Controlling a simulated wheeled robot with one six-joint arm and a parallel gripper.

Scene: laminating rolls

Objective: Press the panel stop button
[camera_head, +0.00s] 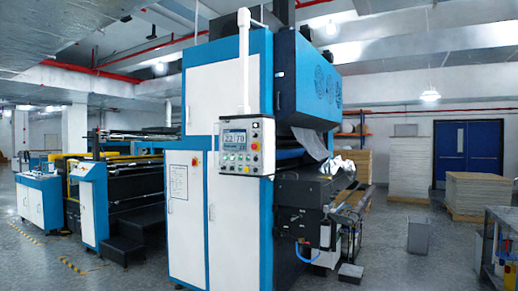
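A control panel (247,146) hangs from a white post on the front of the large blue and white machine (225,150). It has a small display (235,138) reading what looks like 22:78. Several small coloured buttons sit below and to the right of the display. A red button (254,146) shows on the panel's right side. The labels are too small to read, so I cannot tell which button is the stop. My gripper and arm are not in view.
Clear grey floor lies in front of the machine. A grey bin (418,236) stands to the right. A metal table (500,225) is at the right edge. Stacked sheets (480,192) stand before blue doors (468,148). Dark steps (133,240) are at the left.

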